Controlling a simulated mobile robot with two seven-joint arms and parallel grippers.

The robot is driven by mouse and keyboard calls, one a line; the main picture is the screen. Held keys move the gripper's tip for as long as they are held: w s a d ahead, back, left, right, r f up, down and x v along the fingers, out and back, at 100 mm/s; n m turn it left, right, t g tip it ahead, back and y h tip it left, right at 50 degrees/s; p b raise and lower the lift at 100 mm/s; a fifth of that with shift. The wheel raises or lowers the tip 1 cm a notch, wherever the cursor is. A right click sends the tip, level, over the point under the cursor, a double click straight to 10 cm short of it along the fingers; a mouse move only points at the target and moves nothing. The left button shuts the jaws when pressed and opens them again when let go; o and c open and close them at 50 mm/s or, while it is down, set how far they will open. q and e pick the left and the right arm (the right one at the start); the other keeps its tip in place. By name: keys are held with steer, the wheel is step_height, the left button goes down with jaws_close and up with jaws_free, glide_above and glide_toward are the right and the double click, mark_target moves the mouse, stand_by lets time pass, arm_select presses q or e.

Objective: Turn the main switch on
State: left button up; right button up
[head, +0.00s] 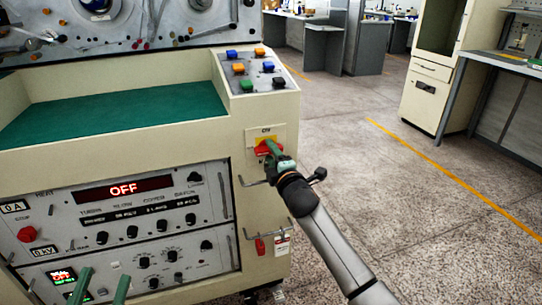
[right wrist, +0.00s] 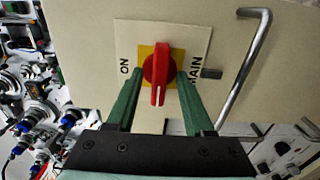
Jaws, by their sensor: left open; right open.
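The main switch is a red rotary knob (right wrist: 158,72) on a yellow square, set in a pale plate (right wrist: 188,38) marked ON and MAIN. In the right wrist view its handle stands upright, its white mark at the lower end, turned away from the ON label at left. It also shows in the head view (head: 264,147), partly hidden by my right gripper (head: 271,152). That gripper is open, with one green finger on each side of the knob; I cannot tell whether they touch it. My left gripper (head: 101,284) is open and empty before the lower control panel.
A red display (head: 124,188) reads OFF on the panel (head: 70,215). A metal handle (right wrist: 247,65) juts out beside the switch plate. Coloured buttons (head: 239,69) sit above. Open floor (head: 400,210) lies to the right.

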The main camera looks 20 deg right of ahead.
steer(key=shift+w, duration=0.1)
jaws_close()
stand_by(0.4)
